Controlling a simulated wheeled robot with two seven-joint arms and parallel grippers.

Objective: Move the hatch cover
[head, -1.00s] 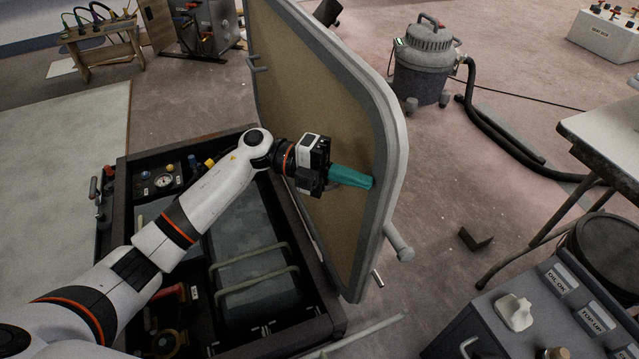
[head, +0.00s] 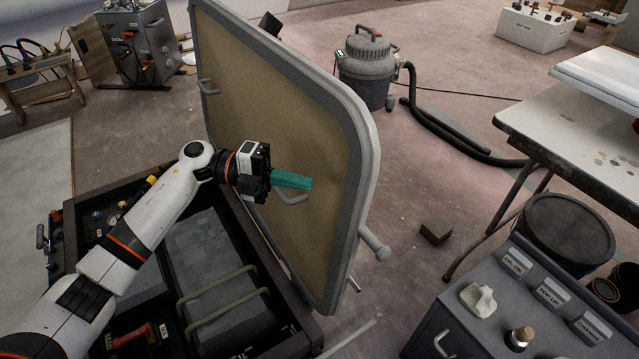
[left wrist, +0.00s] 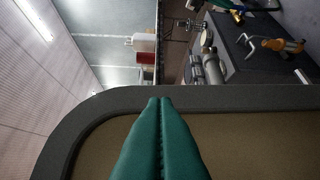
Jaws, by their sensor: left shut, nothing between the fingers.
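The hatch cover (head: 300,125) stands upright and open at the right side of the dark-framed hatch opening (head: 312,335). Its inner face is tan, with a grey rim and small handles. My left gripper (head: 308,184) has teal fingers, shut and empty, in front of the tan face and just above a handle (head: 293,198). I cannot tell whether the fingers touch the cover. In the left wrist view the shut fingers (left wrist: 160,102) point over the cover's dark rim (left wrist: 240,102), with its tan panel below. My right gripper is not in view.
Inside the opening is a large grey box with straps (head: 205,250). A grey cabinet with labels (head: 520,310) is at the lower right, near a table (head: 560,120). A vacuum (head: 368,72) and a small brown block (head: 436,233) stand on the floor beyond the cover.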

